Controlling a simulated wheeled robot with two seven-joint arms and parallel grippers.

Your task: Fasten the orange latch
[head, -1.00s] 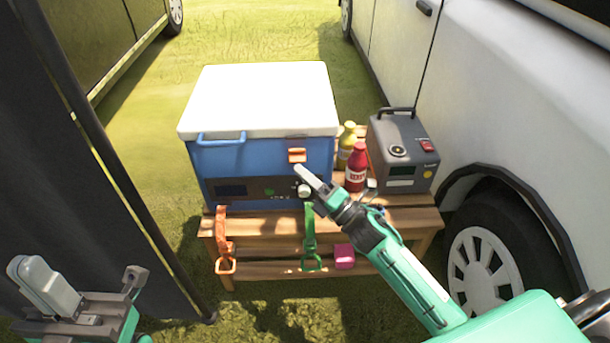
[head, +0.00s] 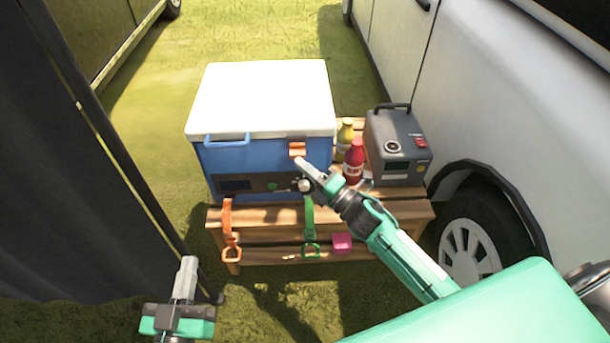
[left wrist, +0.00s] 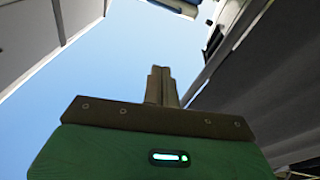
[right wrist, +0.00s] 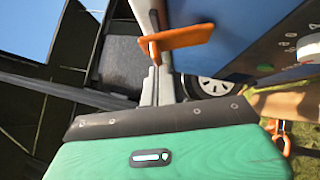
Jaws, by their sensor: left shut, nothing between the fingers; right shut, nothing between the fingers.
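The orange latch (head: 297,148) is on the upper front of the blue cooler (head: 258,160), just below its closed white lid (head: 262,95). In the right wrist view the latch (right wrist: 185,38) sticks out from the cooler wall as a flap and overlaps my fingers; I cannot tell if they touch. My right gripper (head: 308,168) is shut and empty, its tips just below the latch. It also shows in the right wrist view (right wrist: 150,50). My left gripper (head: 187,265) is shut and empty, low in front of the bench; its fingers show in the left wrist view (left wrist: 161,75).
The cooler stands on a wooden bench (head: 270,228) with orange (head: 228,225) and green (head: 309,225) straps hanging in front. Right of it are a red bottle (head: 354,163), a yellow bottle (head: 345,135) and a grey box (head: 395,150). A white vehicle (head: 520,110) flanks the right, a dark panel (head: 50,180) the left.

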